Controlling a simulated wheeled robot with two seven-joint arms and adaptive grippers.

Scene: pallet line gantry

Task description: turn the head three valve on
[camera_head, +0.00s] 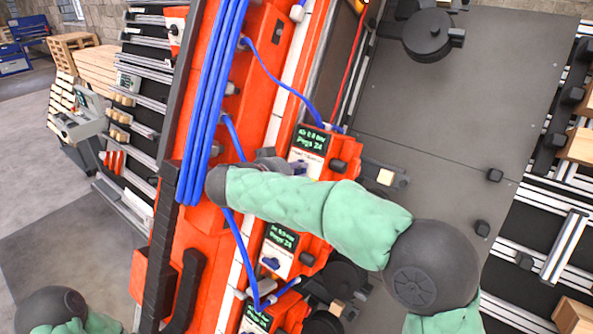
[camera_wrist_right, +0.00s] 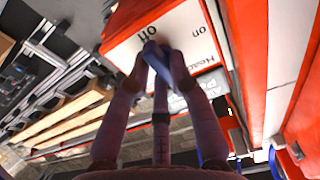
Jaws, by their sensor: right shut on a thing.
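In the right wrist view, my right gripper (camera_wrist_right: 160,72) is shut on a blue valve handle (camera_wrist_right: 152,50) on a white panel face (camera_wrist_right: 185,28). The face has "off" and "on" labels and the word "Head"; the number is not readable. The handle's visible end is by "off". In the head view, my right gripper (camera_head: 283,165) is at the upper red unit with a white face (camera_head: 310,162), partly hidden behind my green-sleeved arm. My left gripper is out of view; only part of my left arm shows at the bottom left.
A lower red unit has its own blue handle (camera_head: 270,262). Blue hoses (camera_head: 212,90) run down the red gantry beam (camera_head: 262,60), with a looped blue hose by the units. A grey plate (camera_head: 460,110) lies to the right. Wooden pallets (camera_head: 75,45) stand at the far left.

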